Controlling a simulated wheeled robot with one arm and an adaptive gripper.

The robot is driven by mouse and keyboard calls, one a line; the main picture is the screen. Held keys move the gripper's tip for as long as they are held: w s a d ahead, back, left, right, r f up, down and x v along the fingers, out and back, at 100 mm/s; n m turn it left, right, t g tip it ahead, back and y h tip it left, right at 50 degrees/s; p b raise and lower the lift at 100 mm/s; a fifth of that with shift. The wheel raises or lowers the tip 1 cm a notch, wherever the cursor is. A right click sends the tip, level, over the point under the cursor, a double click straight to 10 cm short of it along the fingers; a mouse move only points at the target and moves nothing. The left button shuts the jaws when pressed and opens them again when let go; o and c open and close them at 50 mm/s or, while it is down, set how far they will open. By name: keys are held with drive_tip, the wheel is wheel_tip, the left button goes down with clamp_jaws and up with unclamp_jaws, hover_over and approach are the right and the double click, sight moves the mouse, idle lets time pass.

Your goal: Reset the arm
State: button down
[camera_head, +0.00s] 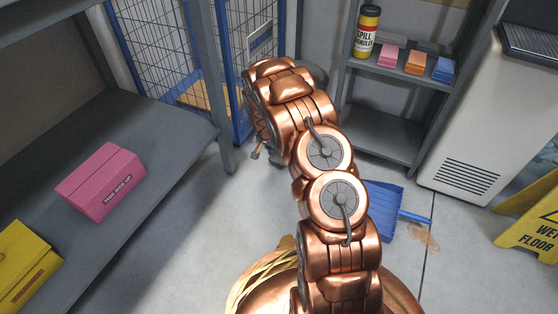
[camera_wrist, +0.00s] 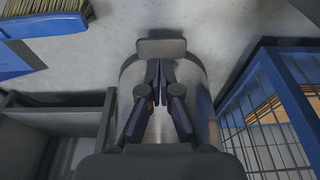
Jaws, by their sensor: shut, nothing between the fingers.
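My copper-coloured arm rises from the bottom middle of the head view and bends up and to the left. In the head view my gripper is mostly hidden behind the arm's end. In the wrist view my gripper (camera_wrist: 158,68) shows with its two dark fingers closed together at the tips. Nothing is held between them.
A pink box (camera_head: 100,182) and a yellow box (camera_head: 25,268) sit on the left shelf (camera_head: 165,120). The blue wire cage (camera_head: 232,75) stands behind. A right shelf (camera_head: 380,140) holds a canister (camera_head: 366,32). A blue dustpan (camera_head: 383,205) and a yellow sign (camera_head: 535,225) stand right.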

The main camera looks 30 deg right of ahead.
idle(0.5)
drive_tip(key=s+a+r+n+g+p, duration=0.15)
drive_tip(key=s+a+r+p, duration=0.55)
drive_tip(key=r, duration=1)
drive_tip(key=s+r+n+p, duration=0.2)
drive_tip(key=s+r+p, duration=0.3)
drive_tip(key=r+p, duration=0.9)
drive_tip(key=s+a+r+n+p, duration=0.1)
drive_tip(key=s+a+r+p, duration=0.35)
drive_tip(key=r, duration=1.55)
drive_tip(key=s+a+r+n+g+y+p, duration=0.1)
drive_tip(key=s+a+r+n+p, duration=0.2)
drive_tip(key=s+r+p, duration=0.9)
drive_tip(key=s+a+r+n+y+p, duration=0.1)
drive_tip(key=s+a+r+n+p, duration=0.3)
drive_tip(key=s+a+r+p, duration=0.5)
drive_tip(key=s+r+p, duration=0.3)
drive_tip(key=s+r, duration=0.4)
drive_tip(key=r, duration=0.3)
drive_tip(key=shift+s+r+g+p, duration=0.15)
drive_tip(key=shift+s+g+p, duration=0.05)
drive_tip(key=shift+g+p, duration=0.15)
